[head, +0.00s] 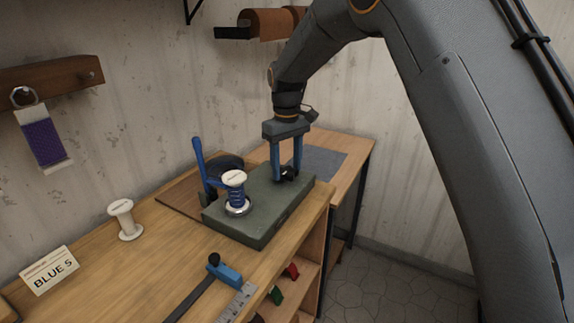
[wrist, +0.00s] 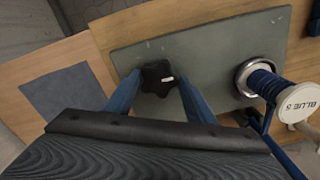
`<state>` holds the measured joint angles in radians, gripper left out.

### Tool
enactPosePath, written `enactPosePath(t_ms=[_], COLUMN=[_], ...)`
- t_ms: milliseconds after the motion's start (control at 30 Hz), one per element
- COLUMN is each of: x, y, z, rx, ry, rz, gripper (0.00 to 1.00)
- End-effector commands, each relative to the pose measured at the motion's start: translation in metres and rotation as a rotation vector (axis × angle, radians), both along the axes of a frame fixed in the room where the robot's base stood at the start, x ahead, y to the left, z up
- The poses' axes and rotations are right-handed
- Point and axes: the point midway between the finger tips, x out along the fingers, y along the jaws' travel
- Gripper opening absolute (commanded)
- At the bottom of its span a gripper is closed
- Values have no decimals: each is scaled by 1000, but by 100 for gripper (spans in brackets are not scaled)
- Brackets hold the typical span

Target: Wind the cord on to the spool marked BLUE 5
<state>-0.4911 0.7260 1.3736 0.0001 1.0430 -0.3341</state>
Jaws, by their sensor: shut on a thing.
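The spool (head: 235,178) has a pale top flange and stands upright on a metal seat on the green winder base (head: 262,232). Blue cord (head: 236,194) is wrapped around its middle. In the wrist view the spool's end (wrist: 297,101) reads "BLUE 5". My gripper (head: 287,178) points down at the far end of the base, apart from the spool. Its blue fingers are shut on a black lobed knob (wrist: 158,78), which also shows partly hidden between the fingers in the head view (head: 290,173).
A blue lever (head: 198,158) rises beside the base. An empty white spool (head: 124,220) and a "BLUE 5" card (head: 50,271) stand on the bench at left. A blue clamp-like tool (head: 224,272) lies in front. Purple cord (head: 42,142) hangs on the wall.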

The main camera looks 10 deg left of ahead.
Motion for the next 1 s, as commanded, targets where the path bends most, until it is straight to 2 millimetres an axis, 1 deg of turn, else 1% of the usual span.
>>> enactPosePath(t_ms=[1000], x=[3], y=[1], z=[2], rx=[2], ry=[-3], rz=[-966], gripper=[27])
